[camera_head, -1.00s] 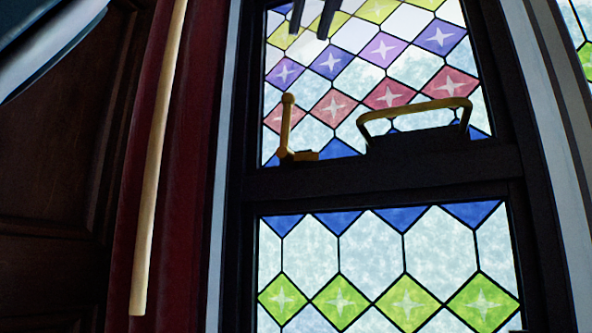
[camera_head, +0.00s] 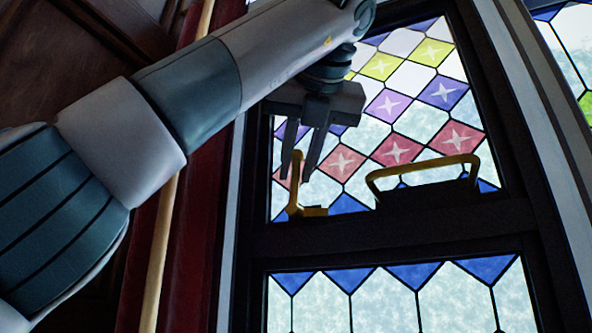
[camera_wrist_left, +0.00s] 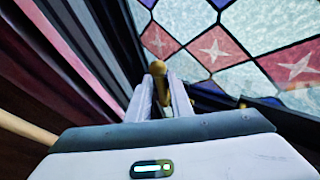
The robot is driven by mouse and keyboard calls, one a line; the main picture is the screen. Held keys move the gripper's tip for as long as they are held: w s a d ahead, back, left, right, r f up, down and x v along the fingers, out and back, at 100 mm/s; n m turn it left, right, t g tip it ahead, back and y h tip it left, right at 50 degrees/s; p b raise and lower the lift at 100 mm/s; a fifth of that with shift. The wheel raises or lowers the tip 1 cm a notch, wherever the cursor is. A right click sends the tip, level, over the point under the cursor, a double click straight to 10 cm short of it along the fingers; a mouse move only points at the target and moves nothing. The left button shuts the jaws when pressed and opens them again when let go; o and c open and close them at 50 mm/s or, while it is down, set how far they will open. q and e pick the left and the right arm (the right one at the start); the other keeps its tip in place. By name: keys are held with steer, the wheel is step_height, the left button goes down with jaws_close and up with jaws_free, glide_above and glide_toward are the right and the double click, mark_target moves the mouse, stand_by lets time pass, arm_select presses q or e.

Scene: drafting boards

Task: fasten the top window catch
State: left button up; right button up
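The top window catch (camera_head: 295,189) is a brass lever standing upright on a small foot on the dark window rail, at the left of the upper pane in the head view. Its round knob (camera_wrist_left: 158,68) shows between the finger ends in the left wrist view. My left gripper (camera_head: 296,175) comes down from above with its fingers apart, one on each side of the lever's upper part in the head view. It looks open, with a gap beside the lever; contact cannot be made out. My right gripper is not in view.
A brass pull handle (camera_head: 425,166) stands on the rail right of the catch. Stained glass panes lie above and below the dark rail (camera_head: 390,230). A red curtain (camera_head: 195,240) and a pale pole (camera_head: 163,250) are at the left.

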arm_select(q)
steer(key=shift+x, duration=0.9)
steer(key=shift+s, duration=0.1)
jaws_close()
